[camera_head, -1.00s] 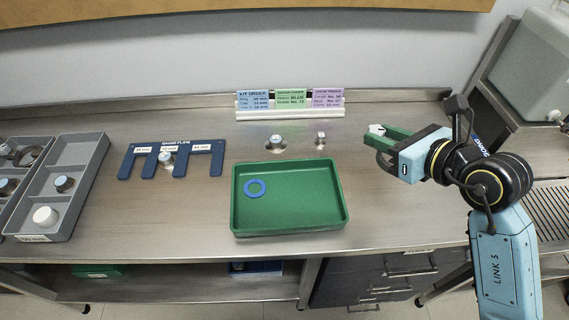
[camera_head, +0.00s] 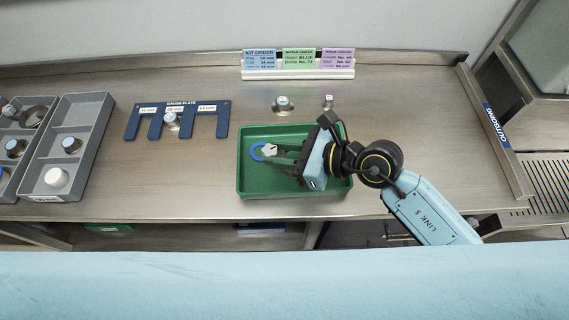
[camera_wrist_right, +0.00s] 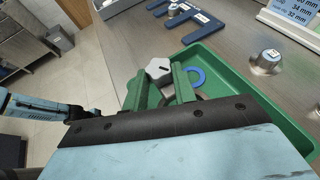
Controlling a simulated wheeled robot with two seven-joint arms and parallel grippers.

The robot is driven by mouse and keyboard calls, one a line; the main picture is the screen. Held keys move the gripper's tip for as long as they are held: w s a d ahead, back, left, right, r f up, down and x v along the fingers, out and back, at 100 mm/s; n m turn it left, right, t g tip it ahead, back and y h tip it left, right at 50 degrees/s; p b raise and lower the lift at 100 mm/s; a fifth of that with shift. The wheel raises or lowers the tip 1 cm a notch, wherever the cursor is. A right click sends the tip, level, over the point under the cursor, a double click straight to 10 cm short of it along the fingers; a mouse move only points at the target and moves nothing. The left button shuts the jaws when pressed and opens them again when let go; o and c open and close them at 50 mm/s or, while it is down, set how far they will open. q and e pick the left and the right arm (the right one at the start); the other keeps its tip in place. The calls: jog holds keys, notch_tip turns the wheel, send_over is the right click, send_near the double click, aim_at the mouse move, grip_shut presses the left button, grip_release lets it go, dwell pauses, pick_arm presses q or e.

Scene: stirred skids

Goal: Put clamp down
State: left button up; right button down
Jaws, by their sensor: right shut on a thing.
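My right gripper (camera_head: 277,154) reaches in from the right over the green tray (camera_head: 243,182). It is shut on the clamp (camera_head: 270,149), whose pale grey knob with a dark slot shows at the fingertips. The clamp's knob also shows between the green fingers in the right wrist view (camera_wrist_right: 157,69). The rest of the clamp is mostly hidden by the fingers. A blue ring (camera_head: 256,152) lies in the tray, close beside the clamp. I cannot tell whether the clamp touches the tray floor or the ring. My left gripper is not in view.
A blue gauge plate (camera_head: 221,121) with a metal knobbed part (camera_head: 171,121) lies left of the tray. Grey compartment bins (camera_head: 95,122) stand at far left. Behind the tray are a round metal part (camera_head: 283,105), a smaller one (camera_head: 328,102) and a card holder (camera_head: 298,75). The bench right of my arm is clear.

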notch_tip(320, 180, down, 5)
jog(key=shift+f+b, duration=0.2)
jog(key=shift+b, duration=0.45)
jog(key=shift+w+f, duration=0.1)
jog(key=shift+f, duration=0.1)
jog(key=shift+f, duration=0.3)
jog(key=c, duration=1.1)
grip_release()
jog(key=shift+r, duration=0.3)
jog(key=v, duration=1.2)
